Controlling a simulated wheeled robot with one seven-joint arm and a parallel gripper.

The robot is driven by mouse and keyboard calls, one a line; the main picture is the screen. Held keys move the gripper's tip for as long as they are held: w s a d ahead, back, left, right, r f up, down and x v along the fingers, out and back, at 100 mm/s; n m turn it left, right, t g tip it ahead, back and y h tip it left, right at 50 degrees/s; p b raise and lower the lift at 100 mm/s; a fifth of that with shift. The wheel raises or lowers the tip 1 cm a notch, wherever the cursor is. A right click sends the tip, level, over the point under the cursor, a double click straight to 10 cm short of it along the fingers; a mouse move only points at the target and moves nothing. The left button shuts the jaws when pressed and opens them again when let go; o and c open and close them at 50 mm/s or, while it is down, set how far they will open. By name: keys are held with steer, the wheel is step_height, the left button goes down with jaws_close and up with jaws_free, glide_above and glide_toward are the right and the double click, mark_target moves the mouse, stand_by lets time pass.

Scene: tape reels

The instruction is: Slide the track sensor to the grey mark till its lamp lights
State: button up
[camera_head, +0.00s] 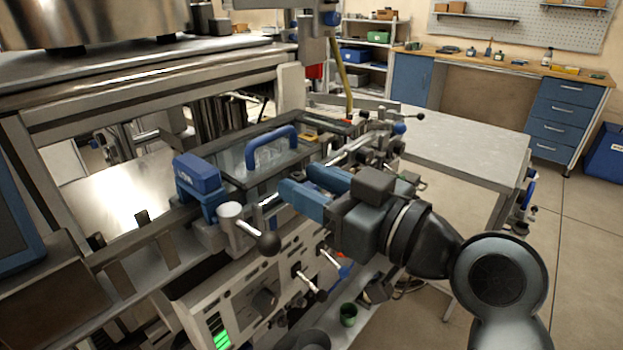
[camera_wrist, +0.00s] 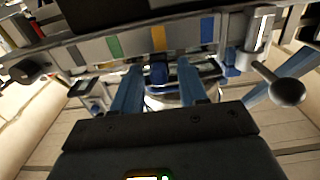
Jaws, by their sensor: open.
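My gripper (camera_head: 301,181) has its two blue fingers apart, pointing left toward the front of the machine. It also shows in the wrist view (camera_wrist: 160,80). There, a small dark blue block (camera_wrist: 158,71), perhaps the track sensor, appears between the fingertips; I cannot tell whether they touch it. Above it runs a strip with coloured marks: green (camera_wrist: 114,46), orange (camera_wrist: 158,38) and blue (camera_wrist: 206,31), with pale grey stretches between. I cannot make out a lamp on the block.
A lever with a dark ball knob (camera_head: 268,243) stands out left of my gripper; it is at the right in the wrist view. A clear lid with a blue handle (camera_head: 271,147) lies behind. A control panel with a green display (camera_head: 221,340) is below.

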steer(key=shift+a, duration=0.1)
jaws_close()
stand_by(0.4)
